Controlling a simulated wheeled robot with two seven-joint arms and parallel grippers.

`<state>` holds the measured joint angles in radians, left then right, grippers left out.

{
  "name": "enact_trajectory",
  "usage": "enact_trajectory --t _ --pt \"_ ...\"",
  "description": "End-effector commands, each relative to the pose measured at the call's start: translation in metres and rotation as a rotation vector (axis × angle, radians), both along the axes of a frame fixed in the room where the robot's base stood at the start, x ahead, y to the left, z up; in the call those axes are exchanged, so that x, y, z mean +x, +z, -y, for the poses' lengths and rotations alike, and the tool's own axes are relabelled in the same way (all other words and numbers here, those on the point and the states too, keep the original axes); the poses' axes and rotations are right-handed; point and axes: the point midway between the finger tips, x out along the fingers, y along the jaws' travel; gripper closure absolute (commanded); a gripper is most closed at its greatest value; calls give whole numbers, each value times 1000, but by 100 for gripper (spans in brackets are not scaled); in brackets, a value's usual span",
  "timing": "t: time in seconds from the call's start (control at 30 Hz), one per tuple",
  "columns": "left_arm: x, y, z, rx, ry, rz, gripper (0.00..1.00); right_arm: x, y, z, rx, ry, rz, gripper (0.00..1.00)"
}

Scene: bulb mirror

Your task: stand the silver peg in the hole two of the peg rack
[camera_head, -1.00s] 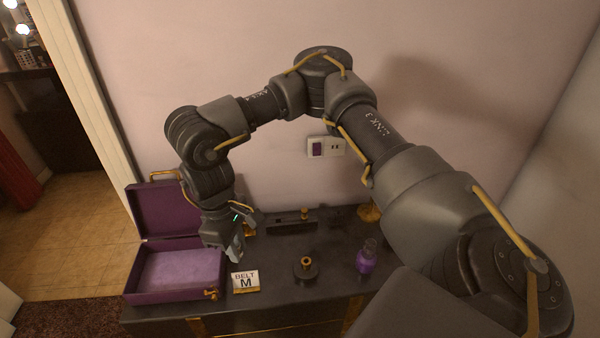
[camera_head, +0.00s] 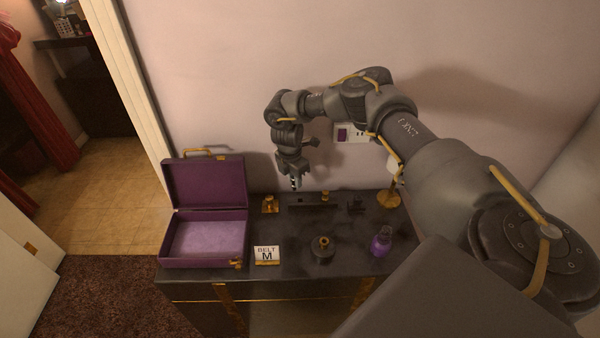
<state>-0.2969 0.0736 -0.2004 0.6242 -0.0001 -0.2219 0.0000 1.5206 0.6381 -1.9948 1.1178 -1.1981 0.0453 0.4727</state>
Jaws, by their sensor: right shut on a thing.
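My right gripper (camera_head: 294,181) hangs fingers-down at the back of the dark table, above the left end of a long, low dark block that looks like the peg rack (camera_head: 306,206). It is shut on a small pale, silvery thing that looks like the silver peg (camera_head: 294,185); the fingers hide most of it. The tip of the peg appears above the rack; I cannot tell whether it touches. A small brass-coloured piece (camera_head: 325,197) stands at the rack's right part. The holes are too small to make out. My left gripper is not in view.
An open purple case (camera_head: 205,240) stands at the left of the table (camera_head: 345,262). A "BELT M" card (camera_head: 266,254), a dark round holder (camera_head: 322,252) and a purple bottle (camera_head: 381,241) stand along the front. A brass piece (camera_head: 270,204) is left of the rack.

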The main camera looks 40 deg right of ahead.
Motion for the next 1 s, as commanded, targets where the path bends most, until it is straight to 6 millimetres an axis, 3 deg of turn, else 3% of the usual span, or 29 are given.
enact_trajectory --t 0.1,0.2,0.77,1.0 --pt "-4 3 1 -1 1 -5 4 2 -3 19 0 60 1 100" --pt "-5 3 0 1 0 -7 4 2 -5 25 1 86 -1 100" --pt "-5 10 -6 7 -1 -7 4 2 -3 27 1 93 0 100" --pt "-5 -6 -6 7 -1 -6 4 2 -25 26 1 95 -1 100"
